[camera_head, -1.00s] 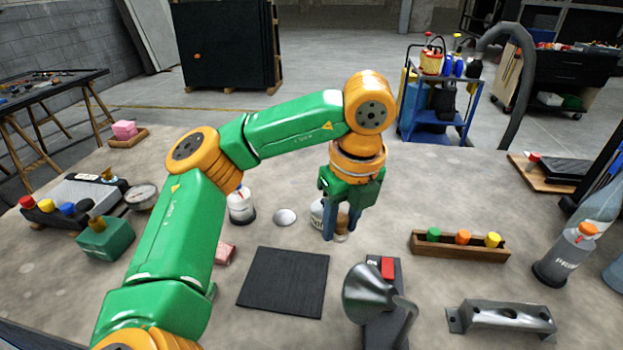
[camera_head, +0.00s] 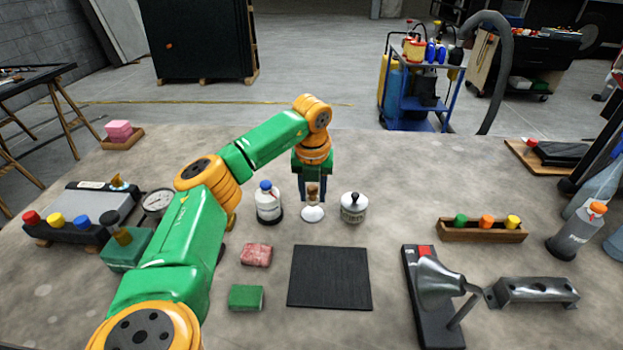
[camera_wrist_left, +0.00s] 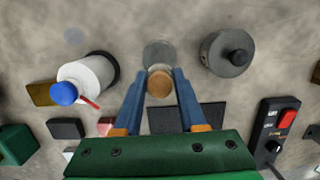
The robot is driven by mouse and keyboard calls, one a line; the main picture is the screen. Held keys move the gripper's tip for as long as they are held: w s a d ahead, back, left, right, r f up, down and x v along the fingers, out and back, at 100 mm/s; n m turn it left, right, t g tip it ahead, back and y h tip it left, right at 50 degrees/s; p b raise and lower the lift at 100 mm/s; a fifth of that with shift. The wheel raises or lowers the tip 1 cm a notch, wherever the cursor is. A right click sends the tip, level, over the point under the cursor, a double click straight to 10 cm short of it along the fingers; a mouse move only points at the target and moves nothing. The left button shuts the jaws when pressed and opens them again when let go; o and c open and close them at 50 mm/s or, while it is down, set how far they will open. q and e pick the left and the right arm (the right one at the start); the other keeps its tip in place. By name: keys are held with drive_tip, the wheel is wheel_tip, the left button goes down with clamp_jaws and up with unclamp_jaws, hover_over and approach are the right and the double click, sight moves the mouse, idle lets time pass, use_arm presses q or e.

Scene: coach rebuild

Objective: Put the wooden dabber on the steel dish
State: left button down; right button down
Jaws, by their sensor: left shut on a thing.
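My left gripper (camera_head: 313,194) comes down at the middle of the bench, its two blue fingers shut on the wooden dabber (camera_head: 312,190). In the left wrist view the dabber's round brown top (camera_wrist_left: 160,85) shows between the fingertips (camera_wrist_left: 161,78). The small pale steel dish (camera_head: 313,215) is directly below the dabber in the head view, and its grey disc (camera_wrist_left: 157,52) shows just beyond the dabber in the wrist view. The dabber looks upright. Whether its lower end touches the dish I cannot tell. My right gripper is not in view.
A white bottle with a blue cap (camera_head: 268,204) stands close left of the dish, and a grey lidded jar (camera_head: 353,208) close right. A black mat (camera_head: 330,277) lies in front. A lamp (camera_head: 437,285) and a wooden rack (camera_head: 481,230) are to the right.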

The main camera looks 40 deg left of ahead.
sight(312, 214)
use_arm(q)
drive_tip(key=f, duration=0.1)
drive_tip(key=f+p, duration=0.1)
drive_tip(key=f, duration=0.1)
drive_tip(key=w+f, duration=0.1)
drive_tip(key=shift+a+f+p, duration=0.2)
drive_tip(key=shift+a+p, duration=0.1)
drive_tip(key=shift+a, duration=0.1)
drive_tip(key=shift+s+f, duration=0.1)
drive_tip(key=shift+f, duration=0.2)
drive_tip(key=shift+c, duration=2.4)
unclamp_jaws()
drive_tip(key=shift+r, duration=0.15)
drive_tip(key=r, duration=0.3)
drive_tip(key=r+b, duration=0.1)
drive_tip(key=r, duration=0.3)
drive_tip(key=s+d+r+b, duration=0.1)
drive_tip(key=r, duration=0.3)
drive_tip(key=shift+s+r, duration=0.2)
drive_tip(key=shift+r, duration=0.35)
